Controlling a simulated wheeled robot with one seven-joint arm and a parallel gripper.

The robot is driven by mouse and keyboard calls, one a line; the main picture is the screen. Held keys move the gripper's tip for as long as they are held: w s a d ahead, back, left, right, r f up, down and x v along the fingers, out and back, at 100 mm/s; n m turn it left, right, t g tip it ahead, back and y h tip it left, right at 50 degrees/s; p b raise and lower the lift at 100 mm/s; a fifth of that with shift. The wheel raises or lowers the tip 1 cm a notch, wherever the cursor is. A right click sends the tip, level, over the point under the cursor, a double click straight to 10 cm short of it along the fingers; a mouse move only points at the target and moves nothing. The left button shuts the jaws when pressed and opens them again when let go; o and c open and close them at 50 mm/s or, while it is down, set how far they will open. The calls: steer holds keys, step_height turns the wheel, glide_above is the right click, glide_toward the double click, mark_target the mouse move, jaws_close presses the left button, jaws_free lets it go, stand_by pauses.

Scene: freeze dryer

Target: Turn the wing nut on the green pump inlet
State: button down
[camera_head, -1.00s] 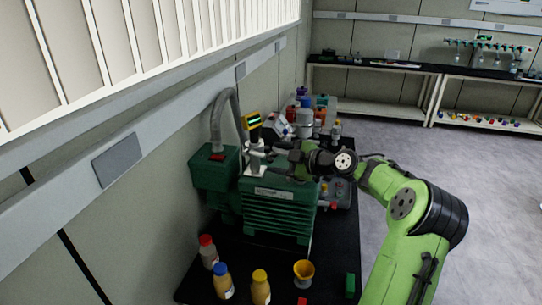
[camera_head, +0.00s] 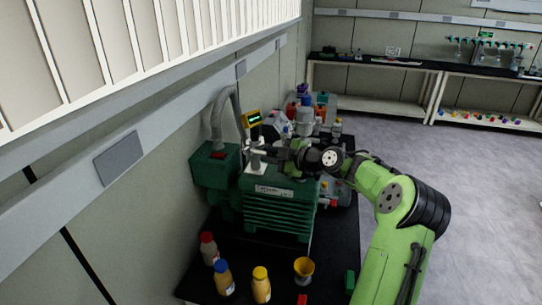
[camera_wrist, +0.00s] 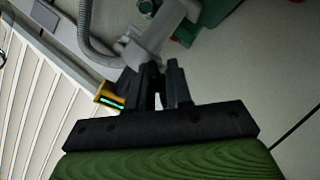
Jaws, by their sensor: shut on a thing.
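The green pump (camera_head: 280,208) stands on the black bench top against the wall. Its pale inlet fitting (camera_head: 257,157) rises from the top, and it also shows in the wrist view (camera_wrist: 155,38). My gripper (camera_head: 277,158) reaches in from the right, level with the fitting. In the wrist view its two dark fingers (camera_wrist: 162,80) are close together at the fitting, shut on a small part there. That part, the wing nut, is mostly hidden between and behind the fingers.
A yellow gauge with a green display (camera_head: 252,118) is just above the fitting. A grey hose (camera_head: 217,115) curves up behind.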

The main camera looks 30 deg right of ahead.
steer(key=shift+r+m+p, duration=0.1)
steer(key=shift+m+p, duration=0.2)
